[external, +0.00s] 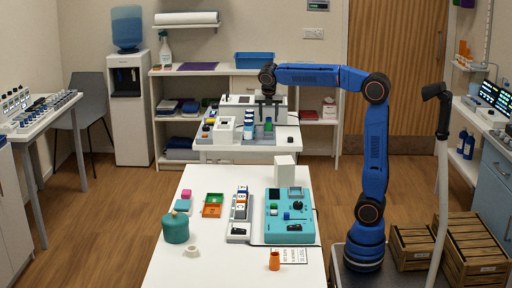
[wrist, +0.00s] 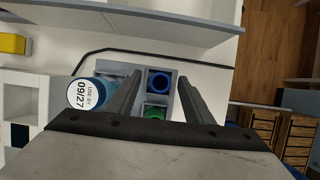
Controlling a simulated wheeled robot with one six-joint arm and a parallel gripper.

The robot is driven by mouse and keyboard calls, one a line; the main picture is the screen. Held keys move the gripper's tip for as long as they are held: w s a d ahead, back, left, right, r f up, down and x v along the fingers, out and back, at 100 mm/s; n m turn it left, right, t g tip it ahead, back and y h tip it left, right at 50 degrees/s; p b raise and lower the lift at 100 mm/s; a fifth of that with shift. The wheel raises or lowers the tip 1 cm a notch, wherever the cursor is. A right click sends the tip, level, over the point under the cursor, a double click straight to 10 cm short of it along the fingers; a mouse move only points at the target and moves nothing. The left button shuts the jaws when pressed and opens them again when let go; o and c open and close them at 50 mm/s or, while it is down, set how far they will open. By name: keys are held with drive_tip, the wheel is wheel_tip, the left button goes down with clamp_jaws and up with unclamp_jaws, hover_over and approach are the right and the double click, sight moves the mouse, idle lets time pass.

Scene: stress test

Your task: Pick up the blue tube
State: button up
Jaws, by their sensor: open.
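The blue tube (wrist: 159,82) stands in a grey rack (wrist: 174,104), seen from above as a round dark blue top in the wrist view. A green tube (wrist: 154,112) sits in the slot next to it, nearer my gripper's palm. My gripper (wrist: 160,88) is open and empty, pointing down. Its two fingers are apart, one on each side of the rack in the picture, with the blue tube between them in this view. In the external view my gripper (external: 267,108) hangs over the back table, above the rack area. The height gap is hard to judge.
A bottle with a round "USE BY 09/27" label (wrist: 84,94) stands close beside the left finger. A grey-white shelf edge (wrist: 130,20) and a dark cable lie beyond. The front table (external: 185,265) holds a teal device (external: 289,225) and a teal pot (external: 175,229).

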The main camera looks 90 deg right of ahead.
drive_tip(key=shift+d+f, duration=0.25)
drive_tip(key=shift+f, duration=0.45)
drive_tip(key=shift+c, duration=0.4)
drive_tip(key=c, duration=1)
drive_tip(key=shift+c, duration=0.2)
drive_tip(key=shift+r, duration=0.15)
